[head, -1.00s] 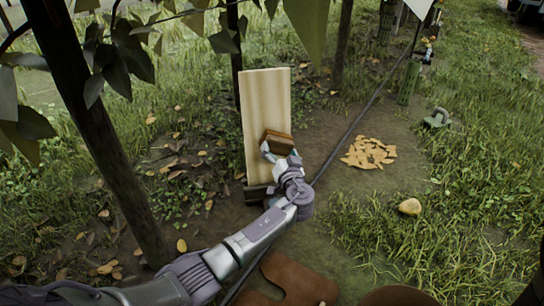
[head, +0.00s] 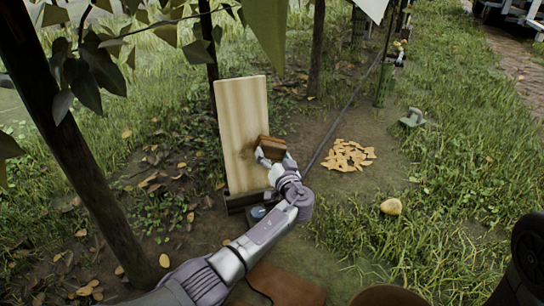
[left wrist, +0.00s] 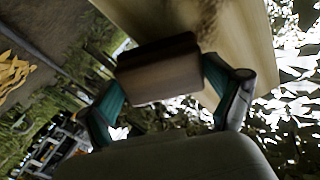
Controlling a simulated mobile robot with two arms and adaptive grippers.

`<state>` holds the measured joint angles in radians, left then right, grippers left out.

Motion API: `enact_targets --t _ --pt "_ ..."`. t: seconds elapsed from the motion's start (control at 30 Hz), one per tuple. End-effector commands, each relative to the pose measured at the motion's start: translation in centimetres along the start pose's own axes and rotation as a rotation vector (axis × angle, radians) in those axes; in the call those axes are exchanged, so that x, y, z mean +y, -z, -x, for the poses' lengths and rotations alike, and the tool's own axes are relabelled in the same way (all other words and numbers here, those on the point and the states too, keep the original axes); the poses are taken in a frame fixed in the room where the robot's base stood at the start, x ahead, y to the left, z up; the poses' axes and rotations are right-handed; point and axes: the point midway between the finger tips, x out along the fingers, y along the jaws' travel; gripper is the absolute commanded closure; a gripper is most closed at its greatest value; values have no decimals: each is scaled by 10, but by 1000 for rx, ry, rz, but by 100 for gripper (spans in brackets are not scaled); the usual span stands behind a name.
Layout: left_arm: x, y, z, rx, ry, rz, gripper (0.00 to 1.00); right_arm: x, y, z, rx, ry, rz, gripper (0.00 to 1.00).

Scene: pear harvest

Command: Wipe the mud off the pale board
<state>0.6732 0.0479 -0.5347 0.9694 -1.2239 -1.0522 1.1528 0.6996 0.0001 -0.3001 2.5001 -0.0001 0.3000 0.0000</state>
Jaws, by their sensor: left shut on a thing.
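The pale board (head: 238,120) stands upright, leaning slightly, on a dark foot (head: 240,199) in the head view. In the left wrist view the board (left wrist: 250,50) fills the upper right, with a darker speckled patch near the top edge. My left gripper (head: 268,157) is shut on a brown block (head: 272,145), held at the board's right edge. In the left wrist view the block (left wrist: 158,70) sits between the teal fingers and overlaps the board. I cannot tell whether it touches the board. My right gripper is not in view.
A dark post (head: 75,150) stands at left, with leaves above. A blue item (head: 257,213) lies by the board's foot. Orange-brown pieces (head: 348,155), a yellowish lump (head: 391,206) and a green object (head: 412,118) lie to the right. A dark line runs along the ground behind.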

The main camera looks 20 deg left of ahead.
Motion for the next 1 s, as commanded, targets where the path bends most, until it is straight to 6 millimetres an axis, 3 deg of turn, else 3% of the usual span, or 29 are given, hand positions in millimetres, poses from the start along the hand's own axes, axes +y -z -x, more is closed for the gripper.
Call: enact_targets --t 0.6,1.0 --pt "0 1 55 0 -1 0 47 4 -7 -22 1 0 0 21" --pt "0 0 60 1 0 0 47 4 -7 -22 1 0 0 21"
